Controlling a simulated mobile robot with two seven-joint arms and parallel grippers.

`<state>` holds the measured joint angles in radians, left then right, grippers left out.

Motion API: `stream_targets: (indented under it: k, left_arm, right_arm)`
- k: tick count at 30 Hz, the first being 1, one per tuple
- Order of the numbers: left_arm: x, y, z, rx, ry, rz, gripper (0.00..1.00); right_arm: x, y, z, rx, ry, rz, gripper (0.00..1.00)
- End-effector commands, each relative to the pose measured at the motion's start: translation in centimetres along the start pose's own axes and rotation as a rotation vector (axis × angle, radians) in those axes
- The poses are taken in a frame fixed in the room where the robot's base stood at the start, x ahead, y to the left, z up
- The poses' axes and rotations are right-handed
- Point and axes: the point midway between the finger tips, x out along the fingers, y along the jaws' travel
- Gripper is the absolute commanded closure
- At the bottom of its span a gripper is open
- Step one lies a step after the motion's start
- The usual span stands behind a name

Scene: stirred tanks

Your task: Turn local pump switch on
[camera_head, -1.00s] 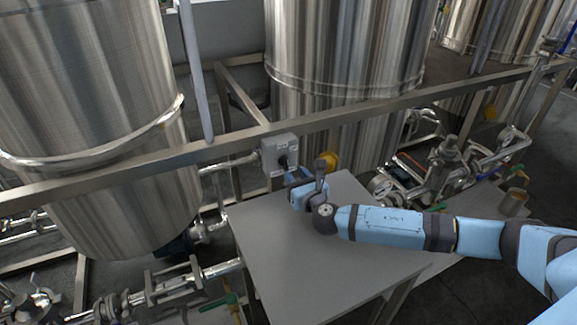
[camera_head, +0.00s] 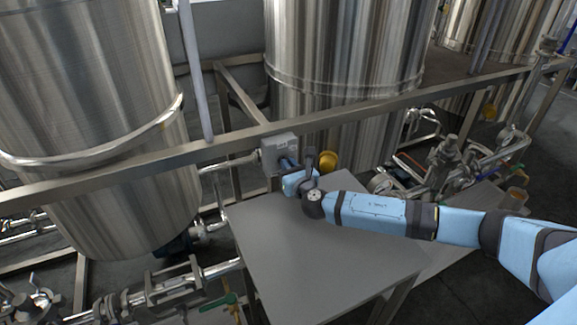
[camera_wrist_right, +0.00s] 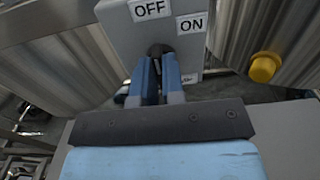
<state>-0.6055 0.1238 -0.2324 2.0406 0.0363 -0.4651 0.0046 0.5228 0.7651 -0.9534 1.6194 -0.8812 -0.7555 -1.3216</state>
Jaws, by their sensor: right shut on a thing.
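The local pump switch is a grey box (camera_head: 279,147) mounted on the metal rail in the middle of the head view. In the right wrist view the box (camera_wrist_right: 121,33) carries an OFF label (camera_wrist_right: 149,9) and, to its right, an ON label (camera_wrist_right: 192,24). Its dark knob (camera_wrist_right: 158,50) sits below the labels, mostly hidden by my fingers. My right gripper (camera_wrist_right: 157,66) has its blue fingers shut on the knob; in the head view it reaches the box from the front right. Which label the knob points to cannot be told. My left gripper is not in view.
A grey table (camera_head: 325,245) lies below my right arm, with its top clear. A metal rail (camera_head: 340,113) runs across above it. Steel tanks (camera_head: 345,60) stand behind, a yellow round part (camera_head: 328,161) is right of the box, and pipes and valves (camera_head: 445,165) fill the right side.

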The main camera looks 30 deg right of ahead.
Motion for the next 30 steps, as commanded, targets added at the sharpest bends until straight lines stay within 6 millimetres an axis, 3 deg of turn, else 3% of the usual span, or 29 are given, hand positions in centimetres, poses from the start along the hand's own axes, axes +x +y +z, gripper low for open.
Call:
stream_targets:
  k: [11,30]
  left_arm:
    - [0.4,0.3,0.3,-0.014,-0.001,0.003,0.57]
    - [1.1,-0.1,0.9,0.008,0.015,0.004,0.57]
  right_arm:
    - [0.0,0.0,-0.2,0.095,0.000,0.001,1.00]
    - [0.0,-0.3,-0.4,0.660,0.000,0.000,1.00]
